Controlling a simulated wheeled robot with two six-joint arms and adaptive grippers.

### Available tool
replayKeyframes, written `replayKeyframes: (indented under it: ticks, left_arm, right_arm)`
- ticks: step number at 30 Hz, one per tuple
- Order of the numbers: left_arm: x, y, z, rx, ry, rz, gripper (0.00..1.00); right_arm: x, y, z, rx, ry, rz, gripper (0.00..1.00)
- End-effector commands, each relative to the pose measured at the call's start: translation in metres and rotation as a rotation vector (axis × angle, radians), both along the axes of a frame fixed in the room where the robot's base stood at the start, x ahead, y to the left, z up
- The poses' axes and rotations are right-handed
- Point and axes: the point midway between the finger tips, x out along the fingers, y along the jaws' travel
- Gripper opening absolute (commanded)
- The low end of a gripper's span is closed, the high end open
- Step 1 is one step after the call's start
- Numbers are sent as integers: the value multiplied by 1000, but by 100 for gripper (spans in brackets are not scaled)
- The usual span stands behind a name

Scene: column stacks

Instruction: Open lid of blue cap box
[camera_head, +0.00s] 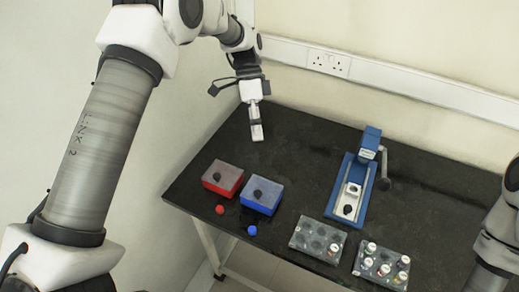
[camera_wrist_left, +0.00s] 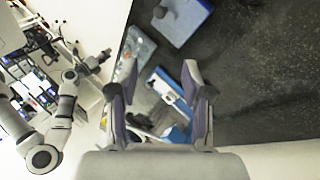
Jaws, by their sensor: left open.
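The blue cap box (camera_head: 260,203) stands on the black table, left of centre in the head view. In the left wrist view, a blue-edged box (camera_wrist_left: 185,18) with a dark knob shows at the top, partly cut off. My left gripper (camera_head: 257,136) is open and empty above the table, behind the boxes in the head view. Its two fingers (camera_wrist_left: 158,78) stand apart in the left wrist view. My right arm (camera_head: 497,235) shows at the right edge; its gripper cannot be made out clearly.
A blue press (camera_head: 347,190) and two vial racks (camera_head: 318,240) (camera_head: 384,266) stand right. The back is clear.

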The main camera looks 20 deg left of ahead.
Motion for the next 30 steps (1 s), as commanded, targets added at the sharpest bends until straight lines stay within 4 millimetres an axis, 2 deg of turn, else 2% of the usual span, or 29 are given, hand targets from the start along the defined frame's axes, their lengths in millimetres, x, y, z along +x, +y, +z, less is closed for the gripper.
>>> replayKeyframes:
  ticks: [4, 16, 19, 20, 23, 26, 27, 29, 30]
  left_arm:
    - [3, 3, 6, 0, 0, 1, 49]
    - [2, 2, 5, 1, 4, -1, 49]
    - [-6, 1, -4, 4, 53, -4, 49]
    - [-14, -1, -12, 5, 89, -9, 49]
    - [-69, -7, -46, 12, 258, -32, 49]
    - [-144, -10, -96, 95, 372, -8, 49]
    - [-175, -8, -116, 155, 394, 19, 49]
    - [-224, -5, -142, 260, 406, 79, 49]
    - [-257, -2, -156, 337, 397, 130, 49]
  right_arm:
    - [0, 0, 0, 0, 0, 0, 40]
    - [0, 0, 1, 0, 0, 0, 40]
    - [0, 0, 16, 0, 1, 0, 40]
    - [0, 0, 22, 0, 1, 0, 40]
    - [0, 0, 37, 0, 0, 0, 40]
    - [0, 0, 54, 0, 0, 0, 40]
    - [0, 0, 59, 0, 0, 0, 40]
    - [0, 0, 68, 0, 0, 0, 40]
    - [0, 0, 73, 0, 0, 0, 40]
